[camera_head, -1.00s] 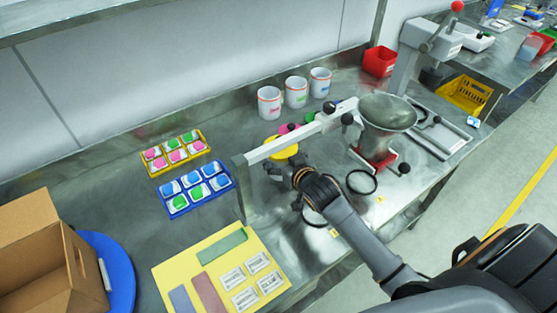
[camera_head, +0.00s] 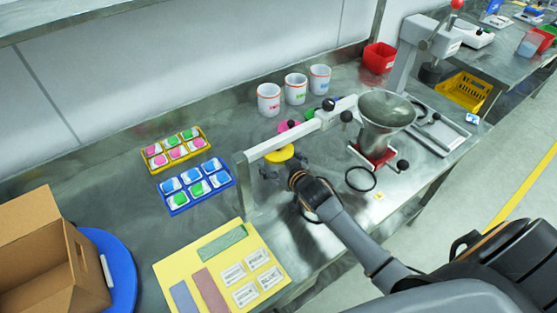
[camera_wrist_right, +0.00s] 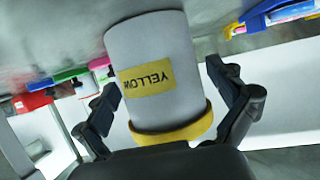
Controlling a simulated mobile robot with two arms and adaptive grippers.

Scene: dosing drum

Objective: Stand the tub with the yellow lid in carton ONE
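The tub with the yellow lid (camera_head: 280,155) stands on the steel bench beneath the white beam, its body mostly hidden in the head view. In the right wrist view the grey-white tub (camera_wrist_right: 155,50) appears upside down, with a YELLOW label and its yellow lid nearest the gripper. My right gripper (camera_head: 284,168) is open around the tub; its fingers show on either side in the right wrist view (camera_wrist_right: 172,105), with gaps to the wall. A cardboard carton (camera_head: 45,260) stands open at the lower left; no number is readable on it. My left gripper is out of view.
The white beam (camera_head: 300,138) runs close above the tub. A metal funnel (camera_head: 387,110) on a red base stands to its right. Three white cups (camera_head: 295,90) stand behind. Blue (camera_head: 178,209) and yellow (camera_head: 152,168) trays and a yellow mat (camera_head: 180,262) lie toward the carton.

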